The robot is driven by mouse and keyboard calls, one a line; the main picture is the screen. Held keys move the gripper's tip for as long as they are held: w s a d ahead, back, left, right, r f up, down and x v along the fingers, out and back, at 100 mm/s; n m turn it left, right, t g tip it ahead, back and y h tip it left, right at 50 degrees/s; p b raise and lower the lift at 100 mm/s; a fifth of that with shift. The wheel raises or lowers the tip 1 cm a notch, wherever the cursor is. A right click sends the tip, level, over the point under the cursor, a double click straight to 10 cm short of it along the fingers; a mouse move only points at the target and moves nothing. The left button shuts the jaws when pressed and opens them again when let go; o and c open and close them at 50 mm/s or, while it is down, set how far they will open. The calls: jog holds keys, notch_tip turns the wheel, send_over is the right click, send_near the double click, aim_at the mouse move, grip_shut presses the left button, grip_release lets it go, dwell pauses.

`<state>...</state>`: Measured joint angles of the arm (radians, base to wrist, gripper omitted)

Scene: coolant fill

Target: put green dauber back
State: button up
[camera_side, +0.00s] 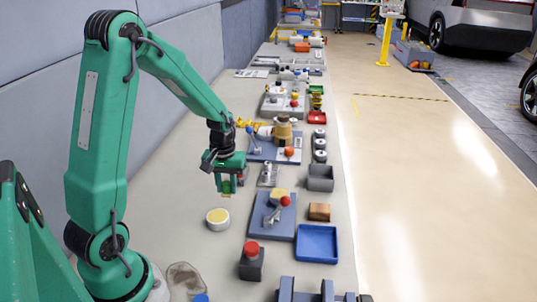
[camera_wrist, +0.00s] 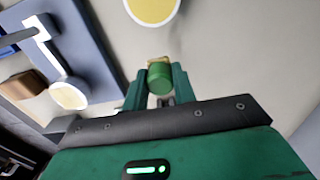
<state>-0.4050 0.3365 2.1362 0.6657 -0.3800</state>
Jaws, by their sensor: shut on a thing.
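The green dauber (camera_wrist: 160,79) is between the two fingers of my gripper (camera_wrist: 158,92) in the wrist view; a small tan tip shows beyond its green body. In the side view my gripper (camera_side: 229,187) hangs in the air above the bench, shut on the dauber, which is mostly hidden by the fingers there. A round white dish with a yellow top (camera_side: 218,217) stands on the bench below and slightly left of the gripper. The dish also shows at the top of the wrist view (camera_wrist: 152,8). I cannot tell which spot is the dauber's own place.
A blue-grey plate (camera_side: 262,226) with a red-knobbed lever (camera_side: 285,201) and yellow pad stands right of the dish. A brown block (camera_side: 319,211), blue tray (camera_side: 317,243) and grey bin (camera_side: 320,178) lie further right. A red-topped dark box (camera_side: 251,261) is nearer. Bare bench surrounds the dish.

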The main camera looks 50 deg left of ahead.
aim_at(227, 194)
jog(key=shift+f, duration=1.9)
jog(key=shift+f, duration=0.15)
jog(key=o, duration=0.9)
jog(key=shift+r, duration=0.2)
notch_tip(227, 194, up, 11)
jog(key=shift+r, duration=0.5)
jog(key=shift+d, duration=0.1)
